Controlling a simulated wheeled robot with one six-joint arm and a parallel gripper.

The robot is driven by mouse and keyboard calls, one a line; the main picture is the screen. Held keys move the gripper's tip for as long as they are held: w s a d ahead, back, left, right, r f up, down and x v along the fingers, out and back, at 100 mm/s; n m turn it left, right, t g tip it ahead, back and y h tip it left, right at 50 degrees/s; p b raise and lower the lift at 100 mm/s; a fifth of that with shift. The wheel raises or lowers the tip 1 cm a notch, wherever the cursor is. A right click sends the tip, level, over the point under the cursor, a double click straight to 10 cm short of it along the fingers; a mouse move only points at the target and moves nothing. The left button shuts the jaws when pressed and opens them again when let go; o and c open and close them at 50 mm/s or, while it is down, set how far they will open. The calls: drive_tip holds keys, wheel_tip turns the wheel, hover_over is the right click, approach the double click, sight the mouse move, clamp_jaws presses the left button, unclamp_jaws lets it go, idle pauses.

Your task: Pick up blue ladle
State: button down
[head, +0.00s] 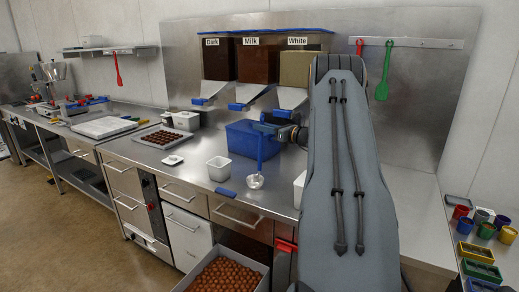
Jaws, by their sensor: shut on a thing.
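The blue ladle (259,152) hangs upright in the head view, blue handle up and round metal bowl (255,182) down. Its bowl is near the front edge of the steel counter; I cannot tell whether it touches the counter. My gripper (264,128) is shut on the upper part of the handle. My grey arm hides part of the counter to the right, and the fingers are small and partly hidden. A blue tub (235,142) stands just behind the ladle.
A white container (218,169) and a blue object (226,192) are left of the ladle. Chocolate dispensers (257,62) with spouts are above the counter at the back. A crate of brown pieces (228,272) is below the front edge.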

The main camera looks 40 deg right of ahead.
wheel_tip(320, 180, up, 18)
drive_tip(key=b, duration=0.5)
drive_tip(key=shift+b, duration=0.4)
idle(1.6)
